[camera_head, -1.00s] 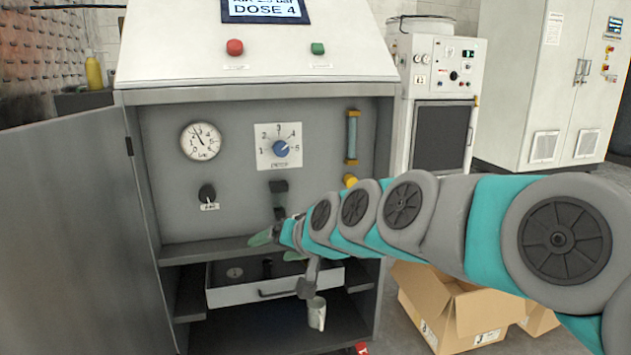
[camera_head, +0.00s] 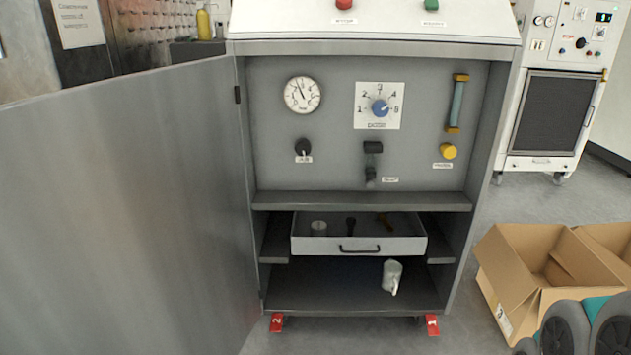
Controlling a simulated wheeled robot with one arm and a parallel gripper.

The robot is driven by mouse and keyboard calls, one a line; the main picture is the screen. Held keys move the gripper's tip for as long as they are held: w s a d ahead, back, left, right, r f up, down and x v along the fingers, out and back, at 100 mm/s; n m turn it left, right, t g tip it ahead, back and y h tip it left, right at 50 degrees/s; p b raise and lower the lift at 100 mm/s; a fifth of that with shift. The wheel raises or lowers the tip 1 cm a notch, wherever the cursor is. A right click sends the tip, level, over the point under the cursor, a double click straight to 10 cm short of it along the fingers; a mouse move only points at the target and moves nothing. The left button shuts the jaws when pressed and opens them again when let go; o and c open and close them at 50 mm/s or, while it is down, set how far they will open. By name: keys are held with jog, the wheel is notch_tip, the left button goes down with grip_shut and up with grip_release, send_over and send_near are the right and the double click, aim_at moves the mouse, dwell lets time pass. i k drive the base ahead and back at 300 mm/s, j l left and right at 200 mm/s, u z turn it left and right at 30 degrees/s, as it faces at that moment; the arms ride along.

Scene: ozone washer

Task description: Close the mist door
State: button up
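The grey cabinet door (camera_head: 130,205) stands wide open, hinged on the cabinet's left side and swung out to the left. It is the only door I see on this cabinet; I read no mist label on it. The open cabinet (camera_head: 275,230) shows its inner panel with a gauge, a dial, knobs and a small lever-like fitting. My arm shows only at the lower right corner. My gripper is out of view.
A drawer (camera_head: 394,246) with small items sticks out under the shelf. A white mug-like cup (camera_head: 392,275) lies below it. Open cardboard boxes (camera_head: 520,268) stand on the floor at right. A white machine (camera_head: 552,95) stands behind.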

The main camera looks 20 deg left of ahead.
aim_at(125, 227)
jog(key=k+j, duration=0.15)
jog(key=j, duration=0.25)
jog(key=k+j, duration=0.1)
jog(key=j, duration=0.35)
jog(key=k+j, duration=0.15)
jog(key=j, duration=0.25)
jog(key=k+j, duration=0.15)
jog(key=j, duration=0.25)
jog(key=k+j, duration=0.15)
jog(key=j, duration=0.25)
jog(key=k+j, duration=0.1)
jog(key=j, duration=0.35)
jog(key=k+j, duration=0.15)
jog(key=j, duration=0.25)
